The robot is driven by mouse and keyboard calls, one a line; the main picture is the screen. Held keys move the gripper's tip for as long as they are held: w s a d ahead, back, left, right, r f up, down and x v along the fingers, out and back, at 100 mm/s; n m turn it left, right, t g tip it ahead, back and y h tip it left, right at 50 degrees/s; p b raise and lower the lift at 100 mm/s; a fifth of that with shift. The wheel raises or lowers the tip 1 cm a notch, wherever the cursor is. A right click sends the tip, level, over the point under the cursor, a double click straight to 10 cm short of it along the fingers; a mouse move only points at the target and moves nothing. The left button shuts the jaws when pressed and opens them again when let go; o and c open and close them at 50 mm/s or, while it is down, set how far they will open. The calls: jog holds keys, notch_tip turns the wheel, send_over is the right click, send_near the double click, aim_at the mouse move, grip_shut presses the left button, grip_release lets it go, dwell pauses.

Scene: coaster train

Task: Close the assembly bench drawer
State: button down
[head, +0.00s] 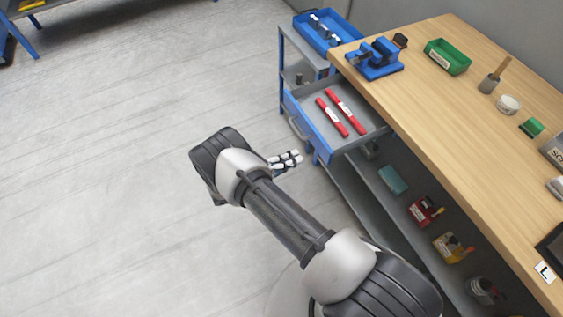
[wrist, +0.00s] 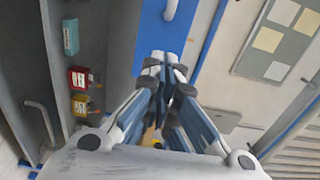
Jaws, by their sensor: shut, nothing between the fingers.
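The assembly bench drawer (head: 372,127) is pulled out from under the wooden bench top. It has a grey inside and a blue front (head: 303,122), and two red markers (head: 340,112) lie in it. In the wrist view, the blue drawer front (wrist: 158,32) is ahead of my fingers, with its pale handle (wrist: 170,9) at the top edge. My gripper (head: 298,157) is shut and empty, just outside the drawer front near its lower end in the head view. My closed fingertips also show in the wrist view (wrist: 162,60). Whether they touch the front, I cannot tell.
The bench top (head: 470,110) holds a blue vise (head: 375,60) and a green bin (head: 447,57). A blue tray (head: 325,33) stands on a cart beyond the drawer. A lower shelf holds a teal box (head: 392,180) and a red item (head: 423,210). The floor at left is clear.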

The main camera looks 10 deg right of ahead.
aim_at(320, 147)
jog(key=x, duration=0.7)
jog(key=shift+b, duration=0.3)
